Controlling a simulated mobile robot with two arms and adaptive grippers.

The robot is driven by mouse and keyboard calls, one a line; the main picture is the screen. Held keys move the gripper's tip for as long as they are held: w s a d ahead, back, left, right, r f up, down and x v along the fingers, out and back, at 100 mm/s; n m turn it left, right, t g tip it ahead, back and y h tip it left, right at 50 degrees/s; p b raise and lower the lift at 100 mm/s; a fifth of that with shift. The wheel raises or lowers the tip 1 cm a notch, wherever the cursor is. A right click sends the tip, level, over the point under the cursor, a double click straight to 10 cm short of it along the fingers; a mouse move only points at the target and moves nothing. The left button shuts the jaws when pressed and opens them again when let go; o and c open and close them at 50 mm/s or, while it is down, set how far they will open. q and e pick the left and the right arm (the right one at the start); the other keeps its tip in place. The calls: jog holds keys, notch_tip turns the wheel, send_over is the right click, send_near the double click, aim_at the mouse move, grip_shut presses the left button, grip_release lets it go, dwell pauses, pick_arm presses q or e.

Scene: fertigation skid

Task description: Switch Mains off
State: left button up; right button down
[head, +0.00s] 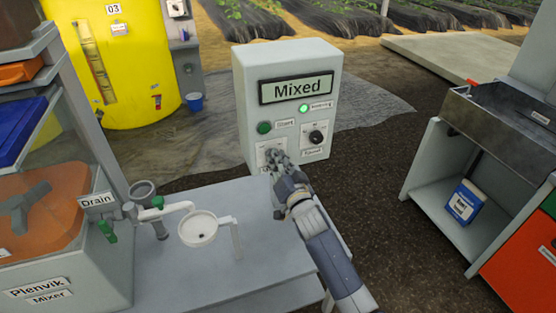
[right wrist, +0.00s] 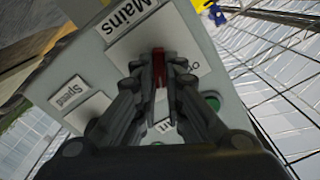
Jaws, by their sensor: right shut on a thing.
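The grey control box (head: 240,90) stands upright at the centre of the head view. Its display (head: 297,87) reads "Mixed", and a green lamp (head: 304,108) on it looks lit. The Mains plate, with its "Mains" label (right wrist: 125,14), shows in the right wrist view. My right gripper (head: 278,158) is at the lower left of the box's front. In the right wrist view its fingers are shut on the red Mains switch handle (right wrist: 159,72). The gripper hides the handle in the head view. My left gripper is not in view.
A green Start button (head: 264,128) and a black Speed knob (head: 317,138) sit close to my right gripper. A grey bench (head: 190,270) with a white funnel (head: 198,229) lies in front, beside the Plenvik mixer (head: 65,275). A steel sink unit (head: 500,120) stands at right.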

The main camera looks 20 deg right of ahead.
jog(key=shift+a+n+p, duration=0.2)
jog(key=shift+n+p, duration=0.05)
jog(key=shift+n, duration=3.55)
jog(key=shift+a+n+p, duration=0.15)
jog(key=shift+n+p, duration=0.05)
jog(key=shift+n, duration=3.6)
jog(key=c, duration=1.7)
grip_release()
jog(key=s, duration=1.2)
jog(key=shift+d, duration=0.2)
